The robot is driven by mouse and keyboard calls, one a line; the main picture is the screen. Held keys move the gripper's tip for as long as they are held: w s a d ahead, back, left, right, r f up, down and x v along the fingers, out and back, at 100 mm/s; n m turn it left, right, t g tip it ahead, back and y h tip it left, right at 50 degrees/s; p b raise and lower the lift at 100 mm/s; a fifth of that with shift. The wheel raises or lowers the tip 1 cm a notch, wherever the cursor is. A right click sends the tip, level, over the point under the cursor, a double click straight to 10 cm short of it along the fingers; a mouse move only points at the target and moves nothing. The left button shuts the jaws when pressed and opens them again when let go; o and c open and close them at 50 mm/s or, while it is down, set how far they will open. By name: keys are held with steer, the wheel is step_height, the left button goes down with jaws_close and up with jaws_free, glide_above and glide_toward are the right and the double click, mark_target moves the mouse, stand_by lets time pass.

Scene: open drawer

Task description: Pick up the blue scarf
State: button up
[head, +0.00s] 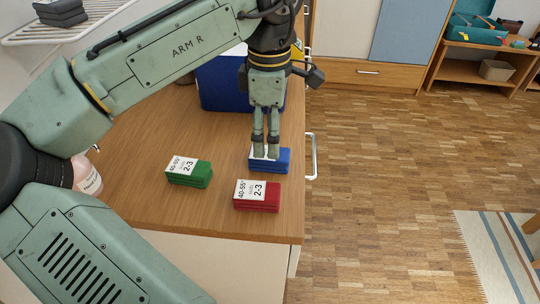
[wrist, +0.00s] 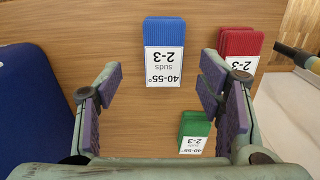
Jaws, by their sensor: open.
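The blue scarf (head: 270,160) is a small folded stack with a white label, lying on the wooden counter. My gripper (head: 265,154) points down over it in the head view, its fingers covering part of the scarf and label. In the wrist view the blue scarf (wrist: 165,32) lies flat ahead, in line with the gap between my open fingers (wrist: 162,80). The fingers are apart and hold nothing. I cannot tell the exact height of the fingertips above the scarf.
A red folded stack (head: 257,196) lies in front of the blue one and a green stack (head: 188,174) to its left, both labelled. A large blue box (head: 222,88) stands behind. The counter's right edge, with a metal handle (head: 314,157) beside it, is close.

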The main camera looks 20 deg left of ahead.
steer(key=shift+s+d+f+p, duration=0.15)
steer(key=shift+f+p, duration=0.4)
steer(key=shift+f, duration=2.1)
steer(key=shift+c, duration=0.6)
steer(key=c, duration=1.1)
steer(key=shift+r, duration=0.1)
